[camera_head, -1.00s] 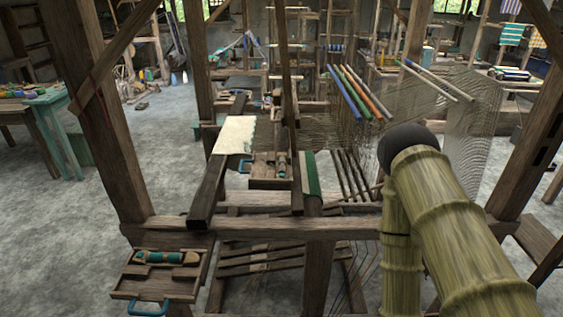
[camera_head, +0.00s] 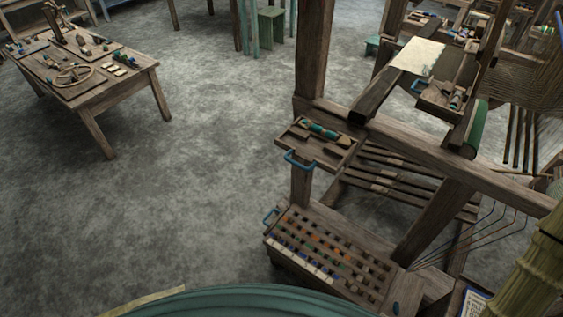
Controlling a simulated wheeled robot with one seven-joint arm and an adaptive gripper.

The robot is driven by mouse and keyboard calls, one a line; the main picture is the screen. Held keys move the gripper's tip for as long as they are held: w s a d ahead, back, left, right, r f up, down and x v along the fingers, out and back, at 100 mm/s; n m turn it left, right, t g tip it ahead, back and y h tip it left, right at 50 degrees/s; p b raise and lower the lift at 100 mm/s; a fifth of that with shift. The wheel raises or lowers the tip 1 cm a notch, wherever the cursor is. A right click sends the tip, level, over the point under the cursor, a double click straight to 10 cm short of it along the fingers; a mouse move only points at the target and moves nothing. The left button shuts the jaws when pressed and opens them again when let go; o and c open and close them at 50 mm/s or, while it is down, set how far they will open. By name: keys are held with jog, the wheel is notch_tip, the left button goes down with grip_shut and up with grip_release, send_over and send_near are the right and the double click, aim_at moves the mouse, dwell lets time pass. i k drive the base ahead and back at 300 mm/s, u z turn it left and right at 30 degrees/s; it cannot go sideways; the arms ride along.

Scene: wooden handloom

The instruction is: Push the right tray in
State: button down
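Two small wooden trays with blue handles show on the loom. The right one in the picture (camera_head: 434,98) is at the upper right, beside a pale cloth (camera_head: 420,57), and holds a small spool-like item. The nearer left one (camera_head: 310,149) sits at the loom's corner post, with a teal and wooden shuttle-like item in it and its blue handle (camera_head: 302,160) facing me. It juts out from the frame beam. How far the right tray sticks out is hard to tell. My gripper is not in view.
A wooden box with rows of pegs and a blue side handle (camera_head: 270,216) stands low in front of the loom. Loom beams (camera_head: 400,140) and posts fill the right. A wooden table (camera_head: 100,95) with tools stands at upper left. Open grey floor (camera_head: 190,200) lies between.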

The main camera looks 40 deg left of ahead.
aim_at(329, 157)
jog(key=u, duration=0.9)
jog(key=i, duration=0.3)
jog(key=z, duration=1.15)
jog(key=k, duration=1.05)
jog(key=u, duration=1.35)
